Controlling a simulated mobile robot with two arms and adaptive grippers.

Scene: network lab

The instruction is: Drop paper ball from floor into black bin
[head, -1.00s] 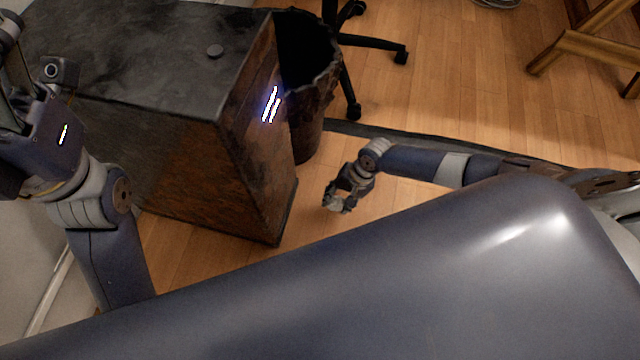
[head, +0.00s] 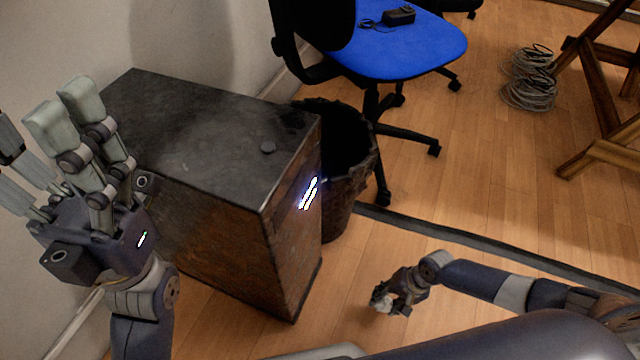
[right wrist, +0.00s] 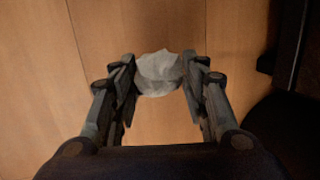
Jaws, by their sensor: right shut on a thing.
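The paper ball (right wrist: 159,73) is whitish and crumpled, and sits between the fingertips of my right gripper (right wrist: 158,76) in the right wrist view. In the head view my right gripper (head: 385,303) is low over the floor at lower centre, shut on the pale ball (head: 380,299). The black bin (head: 343,207) stands upright on the floor behind and beside the cabinet, its dark opening facing up. The gripper is in front of the bin and apart from it. My left gripper (head: 30,128) is raised at the left, fingers spread, empty.
A dark, rusty cabinet (head: 200,135) stands left of the bin and hides part of it. A blue office chair (head: 420,45) is behind the bin, its legs close by. A dark floor strip (head: 450,236) crosses the wood floor. Cable coils (head: 530,92) and a wooden stand (head: 600,150) are at right.

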